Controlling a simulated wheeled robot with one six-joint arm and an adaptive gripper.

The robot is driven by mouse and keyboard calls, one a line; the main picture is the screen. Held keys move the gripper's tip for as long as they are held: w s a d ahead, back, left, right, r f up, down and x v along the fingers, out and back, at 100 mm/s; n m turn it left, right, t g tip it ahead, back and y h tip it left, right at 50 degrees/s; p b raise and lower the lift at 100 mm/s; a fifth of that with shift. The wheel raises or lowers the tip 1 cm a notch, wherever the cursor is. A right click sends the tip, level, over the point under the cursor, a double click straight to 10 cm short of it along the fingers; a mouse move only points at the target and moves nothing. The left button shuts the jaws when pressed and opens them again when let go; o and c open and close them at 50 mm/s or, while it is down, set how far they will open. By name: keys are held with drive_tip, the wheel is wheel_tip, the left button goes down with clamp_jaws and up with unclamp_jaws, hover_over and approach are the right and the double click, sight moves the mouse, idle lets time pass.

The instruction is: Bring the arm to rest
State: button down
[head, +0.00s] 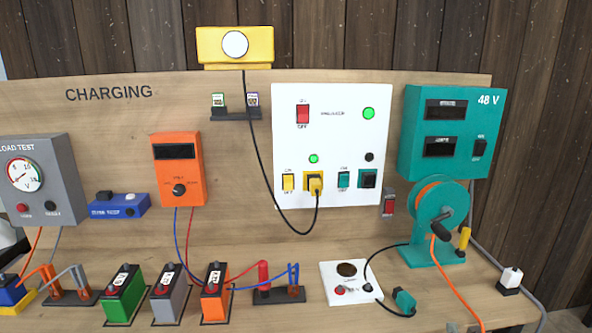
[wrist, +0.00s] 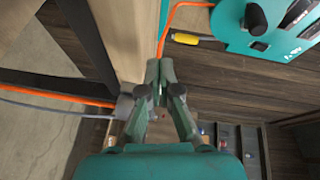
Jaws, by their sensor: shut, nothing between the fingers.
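My gripper (wrist: 159,75) shows in the wrist view with its two fingers together and nothing between them. It is close to the pale wooden edge of the bench (wrist: 118,35), and I cannot tell whether it touches it. The gripper does not clearly show in the head view.
A teal cable reel (head: 438,218) stands at the bench's right; it also shows in the wrist view (wrist: 235,20). Its orange cable (head: 458,283) runs over the front edge. Batteries, including a green one (head: 125,295), and a white socket plate (head: 350,283) occupy the bench front.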

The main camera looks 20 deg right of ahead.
drive_tip(key=s+a+f+n+t+y, duration=0.1)
drive_tip(key=s+a+f+n+y, duration=0.15)
drive_tip(key=s+a+n, duration=0.4)
drive_tip(key=s+a+f+n+y, duration=0.1)
drive_tip(key=s+a+f, duration=0.2)
drive_tip(key=a, duration=0.6)
drive_tip(key=s+a+f+n+t+y, duration=0.1)
drive_tip(key=s+a+f+n+y, duration=0.15)
drive_tip(key=s+a+n, duration=0.4)
drive_tip(key=s+a+r+n+y, duration=0.2)
drive_tip(key=s+a, duration=0.4)
drive_tip(key=s, duration=0.3)
drive_tip(key=s+a+r+n+y, duration=0.2)
drive_tip(key=s+a+r+n, duration=0.2)
drive_tip(key=s+a+n, duration=0.3)
drive_tip(key=s, duration=0.3)
drive_tip(key=shift+g, duration=0.4)
